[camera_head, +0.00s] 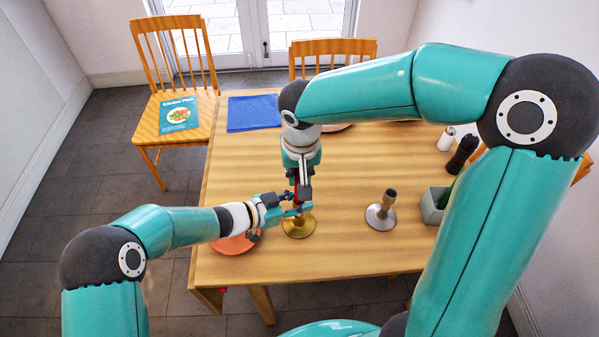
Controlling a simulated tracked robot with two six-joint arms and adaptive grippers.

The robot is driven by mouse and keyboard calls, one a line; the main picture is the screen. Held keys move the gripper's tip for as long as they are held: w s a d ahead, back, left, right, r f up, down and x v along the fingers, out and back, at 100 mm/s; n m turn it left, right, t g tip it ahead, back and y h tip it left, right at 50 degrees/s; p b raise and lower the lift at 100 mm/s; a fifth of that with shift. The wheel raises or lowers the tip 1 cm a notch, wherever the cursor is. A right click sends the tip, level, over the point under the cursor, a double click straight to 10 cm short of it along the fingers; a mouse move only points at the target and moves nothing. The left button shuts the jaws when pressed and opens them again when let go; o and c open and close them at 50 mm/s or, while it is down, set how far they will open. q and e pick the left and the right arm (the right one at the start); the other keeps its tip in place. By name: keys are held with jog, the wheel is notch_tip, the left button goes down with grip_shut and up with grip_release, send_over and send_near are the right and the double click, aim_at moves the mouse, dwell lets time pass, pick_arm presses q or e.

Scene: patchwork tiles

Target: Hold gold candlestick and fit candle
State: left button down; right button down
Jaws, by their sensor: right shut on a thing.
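The gold candlestick (299,227) stands upright on the wooden table, its round base showing and its upper part mostly hidden by my grippers. My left gripper (300,210) comes in from the left at the candlestick's stem; I cannot tell whether its fingers are closed on it. My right gripper (302,197) points down from above, directly over the candlestick. It is shut on the candle, of which only a narrow red strip (296,178) shows between the dark gripper parts. Whether the candle's lower end touches the candlestick is hidden.
A grey candlestick (381,213) stands to the right on the table (345,250). An orange plate (232,245) lies under my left wrist. A blue mat (253,113) is at the back left. A white shaker (446,139), dark mill (462,154) and grey box (433,206) stand at right.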

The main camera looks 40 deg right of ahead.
jog(key=shift+f, duration=0.55)
dwell(0.4)
jog(key=c, duration=0.9)
grip_release()
jog(key=shift+c, duration=0.2)
notch_tip(320, 180, up, 12)
jog(key=s+a, duration=0.1)
jog(key=shift+s, duration=0.3)
jog(key=shift+f, duration=0.1)
